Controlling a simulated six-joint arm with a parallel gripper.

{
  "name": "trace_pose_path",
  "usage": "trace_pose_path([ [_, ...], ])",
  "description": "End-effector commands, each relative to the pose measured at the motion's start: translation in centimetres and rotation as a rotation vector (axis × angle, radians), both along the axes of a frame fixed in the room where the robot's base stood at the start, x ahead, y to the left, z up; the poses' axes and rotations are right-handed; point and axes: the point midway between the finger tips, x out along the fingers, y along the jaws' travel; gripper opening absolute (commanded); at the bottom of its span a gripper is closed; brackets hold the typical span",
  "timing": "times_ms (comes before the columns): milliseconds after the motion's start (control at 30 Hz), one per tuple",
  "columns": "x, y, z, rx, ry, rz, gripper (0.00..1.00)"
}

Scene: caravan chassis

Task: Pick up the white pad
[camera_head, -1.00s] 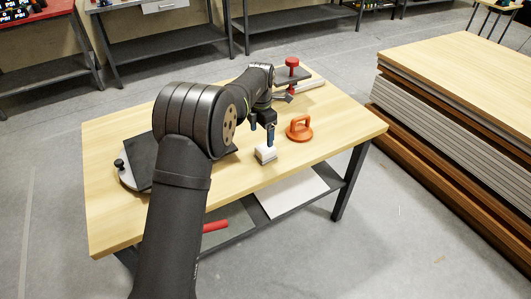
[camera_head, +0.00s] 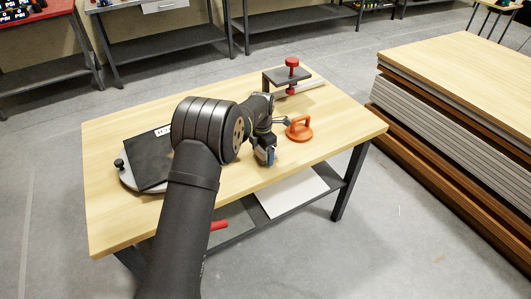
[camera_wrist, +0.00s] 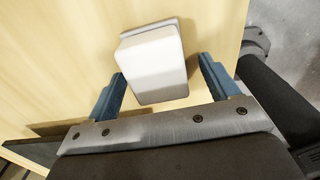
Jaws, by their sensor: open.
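The white pad (camera_wrist: 153,62) is a pale block with a grey backing edge, resting on the light wooden table. In the wrist view it sits between the two blue fingers of my gripper (camera_wrist: 161,70), with a visible gap on each side. The fingers are apart and hold nothing. In the head view my gripper (camera_head: 268,158) is low over the table near its front edge, and it hides most or all of the pad.
An orange suction handle (camera_head: 299,130) stands close to the right of my gripper. A red-knobbed clamp (camera_head: 291,72) is at the back of the wooden table (camera_head: 110,215). A dark plate (camera_head: 150,160) lies at left. Stacked boards (camera_head: 450,120) stand beyond the table's right.

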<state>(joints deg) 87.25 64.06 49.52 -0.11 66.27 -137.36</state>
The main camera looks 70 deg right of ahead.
Motion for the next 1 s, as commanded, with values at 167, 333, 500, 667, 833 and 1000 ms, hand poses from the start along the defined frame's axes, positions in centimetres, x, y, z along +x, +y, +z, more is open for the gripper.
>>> trace_pose_path([
  [167,0.0,0.0,0.0,0.000,0.000,0.000,0.53],
  [333,0.0,0.0,0.0,0.000,0.000,0.000,0.31],
  [500,0.0,0.0,0.1,0.000,0.000,0.000,0.31],
  [667,0.0,0.0,0.7,0.000,0.000,0.000,0.31],
  [833,0.0,-0.1,2.7,-0.002,-0.001,0.001,0.31],
  [1000,-1.8,0.8,5.3,0.001,-0.002,-0.004,0.31],
])
